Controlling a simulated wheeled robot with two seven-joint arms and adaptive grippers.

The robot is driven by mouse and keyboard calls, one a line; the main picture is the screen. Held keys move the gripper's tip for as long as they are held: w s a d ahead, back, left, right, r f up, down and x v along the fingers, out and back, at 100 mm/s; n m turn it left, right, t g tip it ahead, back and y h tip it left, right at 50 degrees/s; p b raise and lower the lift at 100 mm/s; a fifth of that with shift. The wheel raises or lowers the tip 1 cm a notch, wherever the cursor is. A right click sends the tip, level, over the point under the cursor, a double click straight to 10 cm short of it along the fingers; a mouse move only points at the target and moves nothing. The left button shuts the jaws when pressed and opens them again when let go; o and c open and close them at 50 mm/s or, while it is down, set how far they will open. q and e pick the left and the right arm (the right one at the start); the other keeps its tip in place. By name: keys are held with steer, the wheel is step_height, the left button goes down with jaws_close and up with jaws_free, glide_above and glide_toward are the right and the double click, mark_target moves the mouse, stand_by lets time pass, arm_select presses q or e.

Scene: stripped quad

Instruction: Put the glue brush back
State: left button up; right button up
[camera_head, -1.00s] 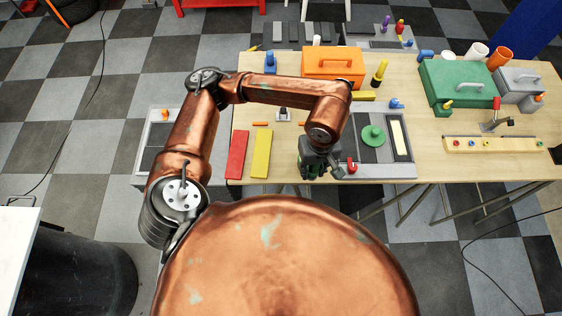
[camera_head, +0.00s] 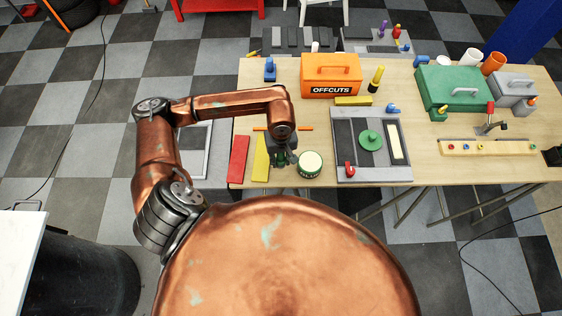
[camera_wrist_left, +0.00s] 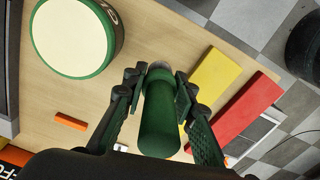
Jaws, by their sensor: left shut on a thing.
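My left gripper (camera_head: 284,160) is shut on the green handle of the glue brush (camera_wrist_left: 160,122), which fills the middle of the left wrist view between the two fingers (camera_wrist_left: 161,79). A pale metal collar shows at the handle's far end; the bristles are hidden. The round green glue pot (camera_head: 311,164) with a cream top stands on the table just right of the gripper. The pot also shows at the upper left of the left wrist view (camera_wrist_left: 73,36), apart from the brush. My right gripper is out of view.
Red (camera_head: 239,158) and yellow (camera_head: 260,166) boards lie left of and beneath the gripper. An orange stick (camera_head: 305,128) lies behind it. A grey tray (camera_head: 372,176) with a green knobbed disc is to the right. The orange OFFCUTS box (camera_head: 331,75) stands farther back.

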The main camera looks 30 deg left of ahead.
arm_select(q)
steer(key=shift+f, duration=0.95)
steer(key=shift+d, duration=0.1)
steer(key=shift+f, duration=0.25)
steer(key=o, duration=1.2)
steer(key=shift+r, duration=0.1)
steer(key=shift+c, duration=0.2)
steer(key=shift+r, duration=0.1)
steer(key=shift+r, duration=0.3)
step_height(320, 180, up, 10)
steer(key=shift+r+b, duration=0.2)
steer(key=shift+b, duration=0.55)
steer(key=shift+r, duration=0.6)
